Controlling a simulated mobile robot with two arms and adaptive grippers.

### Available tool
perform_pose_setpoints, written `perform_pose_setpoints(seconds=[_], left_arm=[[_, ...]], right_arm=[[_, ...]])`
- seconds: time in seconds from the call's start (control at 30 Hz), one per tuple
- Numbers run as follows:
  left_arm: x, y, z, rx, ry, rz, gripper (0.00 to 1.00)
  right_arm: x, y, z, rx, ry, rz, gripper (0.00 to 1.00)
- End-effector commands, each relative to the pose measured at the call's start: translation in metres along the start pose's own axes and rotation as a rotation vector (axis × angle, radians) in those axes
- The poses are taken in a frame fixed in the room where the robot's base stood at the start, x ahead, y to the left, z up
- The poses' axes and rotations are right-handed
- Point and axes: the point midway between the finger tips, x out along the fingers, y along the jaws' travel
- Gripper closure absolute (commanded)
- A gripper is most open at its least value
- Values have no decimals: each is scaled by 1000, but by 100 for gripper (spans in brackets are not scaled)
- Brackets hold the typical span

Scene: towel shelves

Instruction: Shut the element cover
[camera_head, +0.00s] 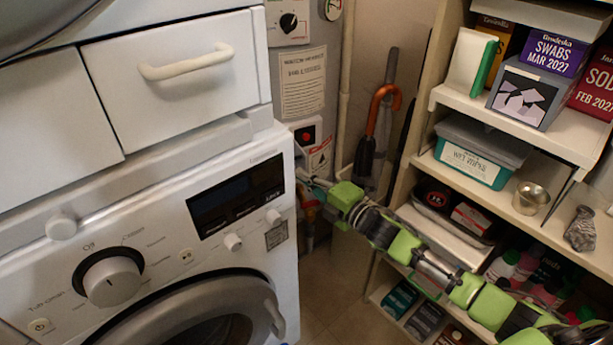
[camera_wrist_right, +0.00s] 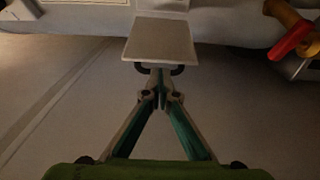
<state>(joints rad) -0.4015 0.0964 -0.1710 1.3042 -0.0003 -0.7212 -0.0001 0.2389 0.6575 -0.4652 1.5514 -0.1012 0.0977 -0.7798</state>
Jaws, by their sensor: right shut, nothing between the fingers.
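A white box with a dark recess and a red part (camera_head: 306,134) is on the grey cylindrical tank behind the washer. A pale flap with a warning label (camera_head: 320,158) hangs out below that recess; it looks like the element cover, standing open. My right gripper (camera_head: 306,181) reaches in from the right, just below the flap. In the wrist view its shut, empty fingers (camera_wrist_right: 161,88) point at a pale square plate (camera_wrist_right: 160,40), which looks like the cover. I cannot tell whether they touch. My left gripper is not in view.
A white washing machine (camera_head: 240,184) stands close to the left of the gripper. Shelves (camera_head: 560,125) with boxes and bottles stand right. An orange-handled umbrella (camera_head: 370,130) leans behind. A red and yellow fitting (camera_wrist_right: 291,38) is close right of the fingers in the wrist view.

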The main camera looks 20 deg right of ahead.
Motion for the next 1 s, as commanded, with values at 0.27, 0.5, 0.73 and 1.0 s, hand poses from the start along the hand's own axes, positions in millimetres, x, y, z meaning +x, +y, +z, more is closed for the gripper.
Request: perform_pose_setpoints(seconds=[0.27, 0.5, 0.73, 1.0], left_arm=[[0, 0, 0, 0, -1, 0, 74], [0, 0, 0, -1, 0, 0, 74], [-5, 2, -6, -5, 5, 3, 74], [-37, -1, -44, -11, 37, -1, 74]], right_arm=[[-4, 0, 10, 1, 0, 1, 100], [-4, 0, 10, 0, 0, 1, 100], [-6, 0, 16, -5, 35, 0, 100], [-11, -2, 38, -10, 171, -1, 100]])
